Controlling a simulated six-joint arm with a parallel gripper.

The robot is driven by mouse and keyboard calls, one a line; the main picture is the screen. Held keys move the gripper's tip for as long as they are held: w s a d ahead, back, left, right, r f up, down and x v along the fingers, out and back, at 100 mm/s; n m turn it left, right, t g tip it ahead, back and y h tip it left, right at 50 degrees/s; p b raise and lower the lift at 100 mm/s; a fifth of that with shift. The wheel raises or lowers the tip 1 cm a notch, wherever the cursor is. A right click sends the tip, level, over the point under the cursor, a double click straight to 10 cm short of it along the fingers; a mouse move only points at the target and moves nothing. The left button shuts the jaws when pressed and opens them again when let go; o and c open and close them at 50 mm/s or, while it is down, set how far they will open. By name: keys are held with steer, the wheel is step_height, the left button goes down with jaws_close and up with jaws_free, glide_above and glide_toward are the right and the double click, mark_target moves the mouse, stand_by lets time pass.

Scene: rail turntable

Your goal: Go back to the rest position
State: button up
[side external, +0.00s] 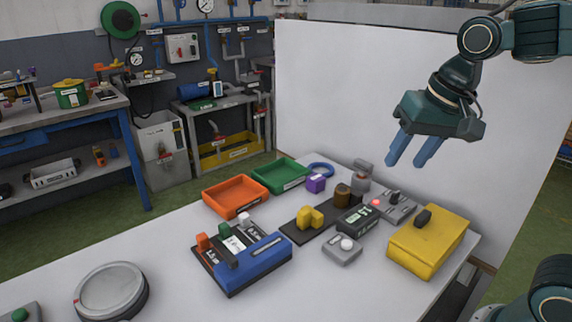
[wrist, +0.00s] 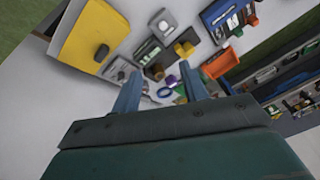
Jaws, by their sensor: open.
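My gripper (side external: 410,148) is raised well above the back right of the table. Its two blue fingers are apart, with nothing between them in the side view. In the wrist view the open fingers (wrist: 160,95) frame a far-below part of the table. A round grey turntable (side external: 110,291) lies flat at the front left of the table, with nothing on it. A yellow block (side external: 311,217) sits on a dark rail strip (side external: 293,234), and a brown cylinder (side external: 342,195) stands at the strip's far end.
An orange tray (side external: 236,197), a green tray (side external: 281,174), a purple cube (side external: 316,183) and a blue ring (side external: 321,169) lie towards the back. A blue rack (side external: 255,265), a yellow box (side external: 429,241) and a joystick box (side external: 394,206) stand nearer. A white panel rises behind the table.

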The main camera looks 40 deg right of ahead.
steer(key=s+f+n+t, duration=0.1)
steer(key=s+f+n, duration=0.2)
steer(key=s, duration=0.7)
steer(key=shift+d+n+t, duration=0.4)
steer(key=shift+n, duration=1)
